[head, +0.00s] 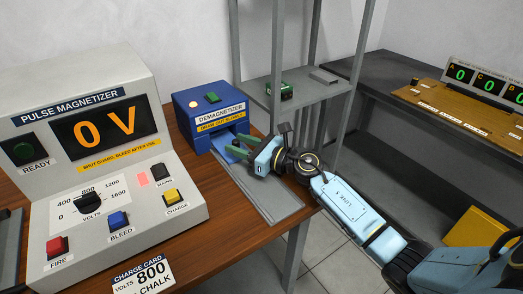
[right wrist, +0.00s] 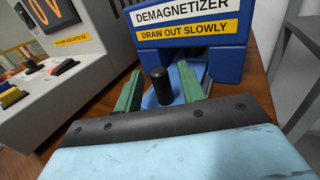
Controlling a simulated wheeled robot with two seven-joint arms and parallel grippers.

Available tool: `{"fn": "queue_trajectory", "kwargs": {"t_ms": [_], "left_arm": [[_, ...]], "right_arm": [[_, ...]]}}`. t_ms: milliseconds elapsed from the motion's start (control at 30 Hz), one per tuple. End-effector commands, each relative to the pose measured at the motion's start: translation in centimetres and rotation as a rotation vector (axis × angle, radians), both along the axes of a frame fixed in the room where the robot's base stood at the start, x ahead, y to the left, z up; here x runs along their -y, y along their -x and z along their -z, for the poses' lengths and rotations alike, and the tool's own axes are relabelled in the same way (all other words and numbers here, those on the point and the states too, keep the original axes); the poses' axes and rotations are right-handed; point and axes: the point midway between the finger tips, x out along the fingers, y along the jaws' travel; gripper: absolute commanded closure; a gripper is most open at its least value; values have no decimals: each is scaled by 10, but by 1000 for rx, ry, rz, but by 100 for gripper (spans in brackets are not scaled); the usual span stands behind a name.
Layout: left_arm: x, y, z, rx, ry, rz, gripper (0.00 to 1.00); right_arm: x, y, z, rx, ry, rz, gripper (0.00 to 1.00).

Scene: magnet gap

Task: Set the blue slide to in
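The demagnetizer (head: 207,118) is a dark blue box with a "DRAW OUT SLOWLY" label and a front opening. The light blue slide (right wrist: 150,101) sits at that opening, with an upright black knob (right wrist: 161,88) on it. In the head view the slide (head: 227,140) shows only in part, and my gripper hides the knob. My right gripper (head: 240,147) is at the opening, its green fingers open. In the right wrist view the fingers stand on either side of the knob, with gaps visible. How far the slide is in is hard to tell. My left gripper is not in view.
The pulse magnetizer (head: 95,150), reading 0 V, stands close to the left of the demagnetizer. A grey plate (head: 282,212) lies in front of it on the wooden table. A grey shelf rack (head: 356,70) stands behind my right arm. A card reading 800 (head: 145,276) is at the front.

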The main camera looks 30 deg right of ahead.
Motion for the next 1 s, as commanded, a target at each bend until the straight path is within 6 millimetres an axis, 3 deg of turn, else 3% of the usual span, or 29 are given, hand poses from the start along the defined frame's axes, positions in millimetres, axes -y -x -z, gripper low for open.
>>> {"fn": "queue_trajectory", "kwargs": {"t_ms": [200,500,700,1000], "left_arm": [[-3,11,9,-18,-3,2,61],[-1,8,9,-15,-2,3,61],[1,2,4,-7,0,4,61],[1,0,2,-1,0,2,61]], "right_arm": [[26,41,1,-3,5,0,60],[57,87,1,-2,2,1,60],[65,99,0,1,3,0,60],[66,100,-1,0,2,0,60]]}}
